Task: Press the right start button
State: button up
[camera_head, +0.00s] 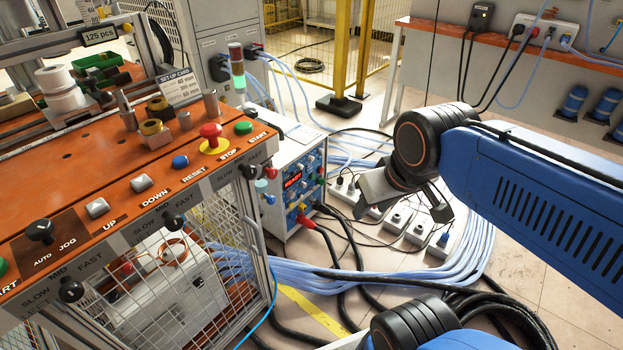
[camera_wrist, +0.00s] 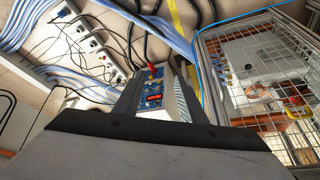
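The right start button (camera_head: 243,127) is a green push button at the right end of the orange control panel (camera_head: 120,200), beside the label START. My gripper (camera_head: 402,207) is to the right of the panel, well apart from the button, above the floor with power strips and cables. In the wrist view my gripper (camera_wrist: 161,75) shows two dark fingers spread apart with nothing held between them. The right start button is not clearly visible in the wrist view.
A red stop button (camera_head: 211,131) on a yellow disc and a blue reset button (camera_head: 180,162) sit left of the green button. A signal light (camera_head: 237,68) stands behind it. A heater box with a red display (camera_head: 293,180) is between panel and gripper.

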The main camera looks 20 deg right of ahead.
jog(key=shift+c, duration=0.5)
grip_shut()
dwell(1.4)
